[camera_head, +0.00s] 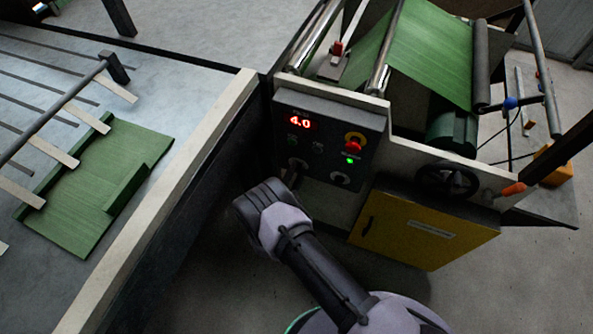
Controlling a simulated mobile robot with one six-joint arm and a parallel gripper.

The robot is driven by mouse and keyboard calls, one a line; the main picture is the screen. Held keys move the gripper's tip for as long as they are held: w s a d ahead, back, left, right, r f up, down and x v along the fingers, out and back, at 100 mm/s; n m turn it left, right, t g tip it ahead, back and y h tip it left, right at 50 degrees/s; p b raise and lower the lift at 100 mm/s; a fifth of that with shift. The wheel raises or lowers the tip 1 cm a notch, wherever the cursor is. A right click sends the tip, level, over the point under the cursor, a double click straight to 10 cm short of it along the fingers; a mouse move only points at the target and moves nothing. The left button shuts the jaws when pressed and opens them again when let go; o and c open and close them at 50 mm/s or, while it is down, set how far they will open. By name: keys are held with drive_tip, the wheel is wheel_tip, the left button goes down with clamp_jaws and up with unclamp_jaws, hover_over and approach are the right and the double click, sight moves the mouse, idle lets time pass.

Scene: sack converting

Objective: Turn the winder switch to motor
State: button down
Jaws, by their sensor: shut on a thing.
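The dark control panel (322,120) is on the near side of the machine, in the middle of the view. My gripper (293,174) reaches the panel's lower left corner and is shut on the winder switch there. The switch is mostly hidden by my gripper and wrist, so its pointer position and labels cannot be read.
A yellow cabinet (420,228) and a black handwheel (448,180) with an orange handle are right of my arm. Green sheet (430,50) runs over rollers above the panel. At left, a table's pale edge (160,205) borders my workspace; green material (85,205) lies on it.

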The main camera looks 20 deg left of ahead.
idle(0.4)
drive_tip(key=c, duration=1.5)
unclamp_jaws()
drive_tip(key=s+p, duration=0.1)
drive_tip(key=s, duration=0.4)
drive_tip(key=s+a+p, duration=0.1)
drive_tip(key=s+p, duration=0.1)
drive_tip(key=s, duration=0.4)
drive_tip(key=s+p, duration=0.1)
drive_tip(key=s, duration=0.5)
drive_tip(key=shift+s+a+p, duration=0.15)
drive_tip(key=shift+s+p, duration=0.05)
drive_tip(key=shift+p, duration=0.1)
